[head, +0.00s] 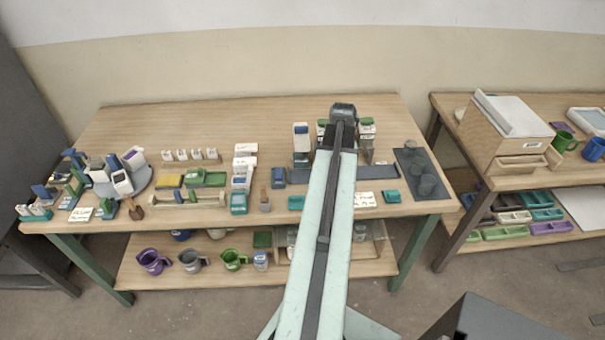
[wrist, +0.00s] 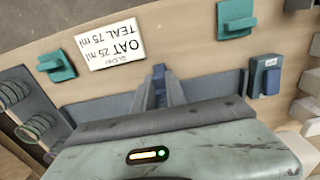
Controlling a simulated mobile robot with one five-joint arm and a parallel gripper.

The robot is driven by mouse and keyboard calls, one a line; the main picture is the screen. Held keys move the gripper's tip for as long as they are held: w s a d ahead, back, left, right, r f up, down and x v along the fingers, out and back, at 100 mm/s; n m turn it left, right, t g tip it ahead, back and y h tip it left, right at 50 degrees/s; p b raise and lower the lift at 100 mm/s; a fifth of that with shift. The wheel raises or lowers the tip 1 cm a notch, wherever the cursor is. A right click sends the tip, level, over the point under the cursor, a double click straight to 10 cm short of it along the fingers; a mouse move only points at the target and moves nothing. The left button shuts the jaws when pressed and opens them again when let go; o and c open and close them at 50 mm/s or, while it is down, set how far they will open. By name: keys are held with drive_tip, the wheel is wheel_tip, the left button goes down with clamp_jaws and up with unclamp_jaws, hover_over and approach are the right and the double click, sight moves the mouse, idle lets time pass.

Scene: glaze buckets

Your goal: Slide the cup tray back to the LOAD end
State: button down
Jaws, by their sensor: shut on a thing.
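My gripper (wrist: 160,88) is shut on a narrow slate-blue upright piece (wrist: 158,72), which looks like the cup tray's grip. Its lower part is hidden by my fingers and wrist. A long slate-blue strip (wrist: 210,86) runs to both sides behind the fingers. In the head view my arm covers the middle of this strip (head: 370,173), and the fingertips are hidden. I cannot see a cup on the tray, nor tell where the tray's ends are. No LOAD label is readable.
A card (wrist: 110,45) reading OAT 25 ml, TEAL 75 ml lies between two teal blocks (wrist: 55,66) (wrist: 236,18). A blue box (head: 278,177) stands left of the strip. A dark mat (head: 408,157) with round dark things lies right. White dispensers (head: 301,140) stand behind.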

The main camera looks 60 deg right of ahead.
drive_tip(key=shift+s+d, duration=1.05)
drive_tip(key=shift+s, duration=0.45)
drive_tip(key=shift+s+d, duration=1.1)
drive_tip(key=shift+s, duration=0.35)
drive_tip(key=shift+s+d, duration=1.05)
drive_tip(key=shift+s, duration=0.45)
drive_tip(key=shift+s+d, duration=0.9)
drive_tip(key=shift+s, duration=0.35)
drive_tip(key=shift+s+d, duration=0.9)
drive_tip(key=shift+s, duration=0.35)
drive_tip(key=shift+s+d, duration=0.9)
drive_tip(key=shift+s, duration=0.35)
drive_tip(key=c, duration=1.5)
unclamp_jaws()
drive_tip(key=shift+o, duration=0.2)
